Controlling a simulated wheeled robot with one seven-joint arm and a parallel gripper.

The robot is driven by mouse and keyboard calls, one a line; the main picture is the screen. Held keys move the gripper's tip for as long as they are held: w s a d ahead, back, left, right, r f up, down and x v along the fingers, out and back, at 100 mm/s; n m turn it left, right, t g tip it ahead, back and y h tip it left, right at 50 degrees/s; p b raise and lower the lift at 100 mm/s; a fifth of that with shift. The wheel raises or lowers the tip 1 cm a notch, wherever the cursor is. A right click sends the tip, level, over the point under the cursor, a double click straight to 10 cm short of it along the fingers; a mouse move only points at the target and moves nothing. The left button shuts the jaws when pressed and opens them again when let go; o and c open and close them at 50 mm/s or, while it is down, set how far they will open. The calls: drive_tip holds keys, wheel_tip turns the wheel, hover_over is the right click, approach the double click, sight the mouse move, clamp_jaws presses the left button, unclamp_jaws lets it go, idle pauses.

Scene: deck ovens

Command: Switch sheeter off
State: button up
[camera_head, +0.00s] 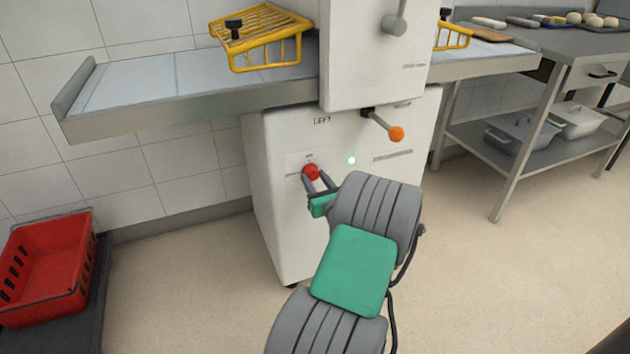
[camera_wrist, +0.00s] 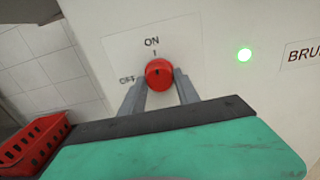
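The sheeter (camera_head: 345,235) is a white machine with a steel belt table on each side. A red rotary knob (camera_head: 311,172) is on its front; it also shows in the wrist view (camera_wrist: 159,75). ON is printed above the knob and OFF to its left. The knob's dark mark points up, toward ON. A green lamp (camera_head: 351,160) glows right of the knob, also in the wrist view (camera_wrist: 244,55). My gripper (camera_head: 318,179) has one finger on each side of the knob, with no gap visible. The fingertips partly hide its sides.
A lever with an orange ball (camera_head: 397,134) sticks out above and right of the knob. Yellow guards (camera_head: 262,50) stand over the belts. A red crate (camera_head: 48,265) is at lower left. A steel table (camera_head: 570,50) is at right. The floor between is clear.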

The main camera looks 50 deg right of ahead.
clamp_jaws()
drive_tip(key=shift+n, duration=0.3)
drive_tip(key=n+p, duration=0.1)
drive_tip(key=n, duration=0.8)
drive_tip(key=n+b, duration=0.1)
drive_tip(key=n, duration=0.3)
drive_tip(key=shift+b, duration=0.4)
drive_tip(key=shift+r+n+b, duration=0.1)
drive_tip(key=shift+n+b, duration=0.7)
drive_tip(key=shift+n, duration=1.4)
